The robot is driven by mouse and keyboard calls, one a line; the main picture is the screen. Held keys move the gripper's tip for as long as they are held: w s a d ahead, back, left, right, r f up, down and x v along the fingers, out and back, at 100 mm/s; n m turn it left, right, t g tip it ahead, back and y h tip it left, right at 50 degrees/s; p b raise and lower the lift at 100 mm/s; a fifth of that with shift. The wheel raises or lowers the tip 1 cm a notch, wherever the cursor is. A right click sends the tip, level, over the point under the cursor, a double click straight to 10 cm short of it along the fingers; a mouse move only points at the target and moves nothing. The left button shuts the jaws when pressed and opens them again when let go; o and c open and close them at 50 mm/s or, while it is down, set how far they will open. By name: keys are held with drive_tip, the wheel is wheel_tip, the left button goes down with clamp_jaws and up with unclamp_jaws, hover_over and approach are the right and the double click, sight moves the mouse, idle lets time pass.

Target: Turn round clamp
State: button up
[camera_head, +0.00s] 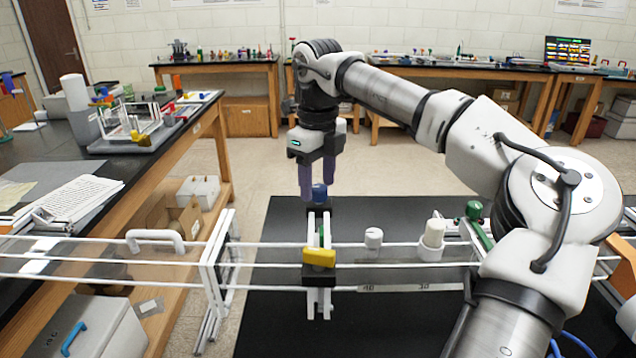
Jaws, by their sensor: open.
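A clamp carrier (326,280) with black blocks and white uprights sits across the white rails (270,264). A round blue knob (319,192) stands at its back end, and a yellow lever (319,257) lies across its front. I cannot tell for sure which of these parts is the round clamp. My gripper (317,189) points straight down over the blue knob, with its two purple fingers apart. The fingertips are near the knob's height, one on each side in the picture. I cannot tell whether they touch it. Nothing is held.
A small grey-white knob (373,238), a white cylinder (433,234) and a green part (476,212) stand along the rails to the right. A white frame (218,265) crosses the rails at left. The black benchtop (285,330) is clear around the carrier.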

drive_tip(key=shift+f, duration=0.75)
drive_tip(key=c, duration=1)
drive_tip(key=shift+m, duration=0.4)
drive_tip(key=m, duration=0.8)
drive_tip(key=shift+w+d+m, duration=0.1)
drive_tip(key=shift+m, duration=0.2)
